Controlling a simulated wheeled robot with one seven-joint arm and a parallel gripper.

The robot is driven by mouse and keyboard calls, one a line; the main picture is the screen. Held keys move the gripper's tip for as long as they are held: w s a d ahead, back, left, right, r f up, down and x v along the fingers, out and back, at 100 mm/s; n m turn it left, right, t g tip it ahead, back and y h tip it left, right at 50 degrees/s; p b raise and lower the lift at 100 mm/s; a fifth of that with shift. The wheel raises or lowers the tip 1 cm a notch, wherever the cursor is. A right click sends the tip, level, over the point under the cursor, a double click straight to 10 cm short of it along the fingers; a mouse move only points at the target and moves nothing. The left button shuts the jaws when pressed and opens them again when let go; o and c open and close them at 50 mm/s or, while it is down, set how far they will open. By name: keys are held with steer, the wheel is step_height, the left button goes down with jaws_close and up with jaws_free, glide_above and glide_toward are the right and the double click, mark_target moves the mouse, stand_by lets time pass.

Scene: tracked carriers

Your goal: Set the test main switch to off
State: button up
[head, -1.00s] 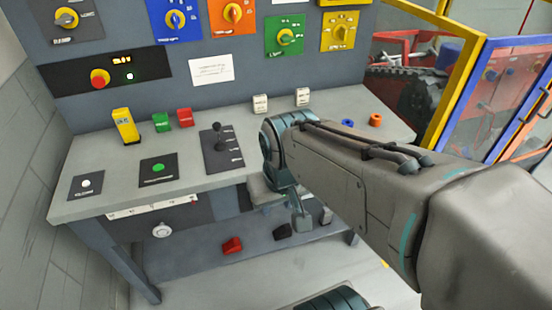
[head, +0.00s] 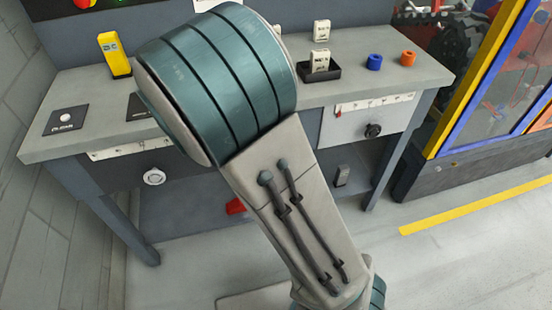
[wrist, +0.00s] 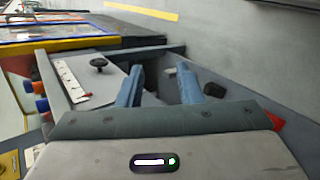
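I cannot pick out a switch labelled test main in these views. The upper wall panel is mostly cut off in the head view; only the bottom of a red knob (head: 85,3) on a dark plate shows at the top left. My arm covers the middle of the desk (head: 75,88), hiding the controls there. My gripper is hidden in the head view. In the wrist view my gripper (wrist: 160,84) is open, its two blue-grey fingers apart with nothing seen between them. A black drawer knob (wrist: 98,63) is left of the fingers.
A yellow block (head: 114,56), a black tray (head: 334,73) with a white tag, a blue ring (head: 374,62) and an orange ring (head: 408,58) stand on the desk. A blue-yellow framed enclosure (head: 478,80) stands right. The floor (head: 460,240) at the right is clear.

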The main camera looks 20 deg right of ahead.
steer(key=w+a+f+n+t+h+b, duration=0.2)
steer(key=w+a+f+t+h+b, duration=0.3)
steer(key=w+a+t+h+b, duration=0.3)
steer(key=shift+y, duration=0.6)
steer(key=b+x, duration=0.1)
steer(key=x, duration=0.6)
steer(key=b+x, duration=0.1)
steer(key=x, duration=0.3)
steer(key=shift+s+d+r+b, duration=0.15)
steer(key=shift+s+d+b, duration=0.2)
steer(key=shift+d, duration=0.1)
jaws_close()
